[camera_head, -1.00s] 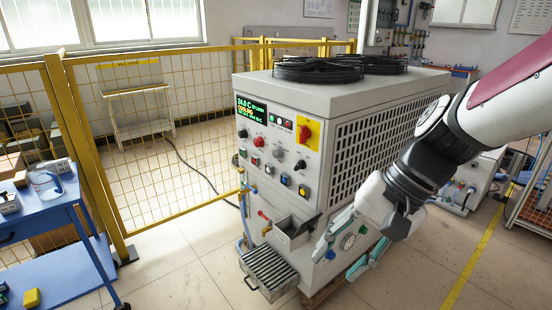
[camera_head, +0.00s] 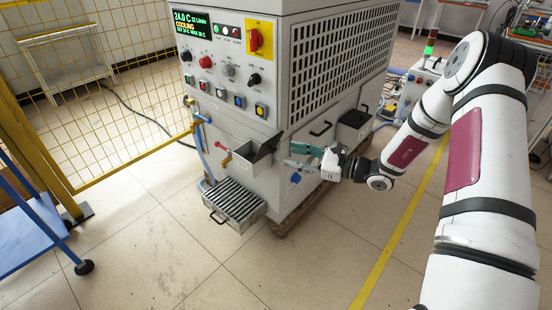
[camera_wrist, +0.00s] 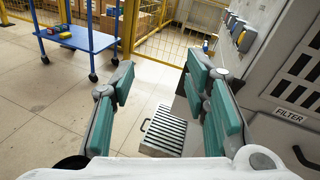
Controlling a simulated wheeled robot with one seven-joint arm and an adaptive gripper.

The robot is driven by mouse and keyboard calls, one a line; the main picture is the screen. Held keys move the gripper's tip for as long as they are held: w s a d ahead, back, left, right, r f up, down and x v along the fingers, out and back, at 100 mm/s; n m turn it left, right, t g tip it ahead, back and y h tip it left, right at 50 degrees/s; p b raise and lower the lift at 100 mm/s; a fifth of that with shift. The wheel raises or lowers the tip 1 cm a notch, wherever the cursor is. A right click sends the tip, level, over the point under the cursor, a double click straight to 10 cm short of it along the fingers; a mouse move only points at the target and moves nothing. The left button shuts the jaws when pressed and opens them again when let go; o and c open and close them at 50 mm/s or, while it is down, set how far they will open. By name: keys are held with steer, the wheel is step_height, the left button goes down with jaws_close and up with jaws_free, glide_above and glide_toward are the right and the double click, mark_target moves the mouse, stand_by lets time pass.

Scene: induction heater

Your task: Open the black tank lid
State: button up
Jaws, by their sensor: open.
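A box with a black top (camera_head: 355,118), which looks like the black tank lid, sits on the right side of the grey machine in the head view. A small grey tank (camera_head: 247,158) with a dark inside or flap is mounted on the front, left of my gripper. My gripper (camera_head: 291,155) is by the machine's lower side between these two, its fingers pointing left. In the wrist view my gripper (camera_wrist: 160,72) has its teal-padded fingers wide apart with nothing held. The black top is not clearly seen in the wrist view.
The machine's control panel (camera_head: 228,65) is above. A slatted metal tray (camera_head: 234,203) juts out low at the front; it also shows in the wrist view (camera_wrist: 165,132). A black handle (camera_head: 321,129) is on the side panel. Yellow fencing and a blue cart stand left. The front floor is clear.

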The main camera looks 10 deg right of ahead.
steer(key=w+d+f+m+t+h+b, duration=0.2)
steer(key=w+d+f+m+t+h, duration=0.15)
steer(key=d+f+m, duration=0.4)
steer(key=w+a+f+n+b, duration=0.1)
steer(key=w+a+n+b, duration=0.1)
steer(key=w+a, duration=0.8)
steer(key=shift+w+f, duration=0.25)
steer(key=shift+f, duration=0.05)
steer(key=shift+t+y, duration=0.25)
steer(key=shift+c, duration=0.2)
jaws_close()
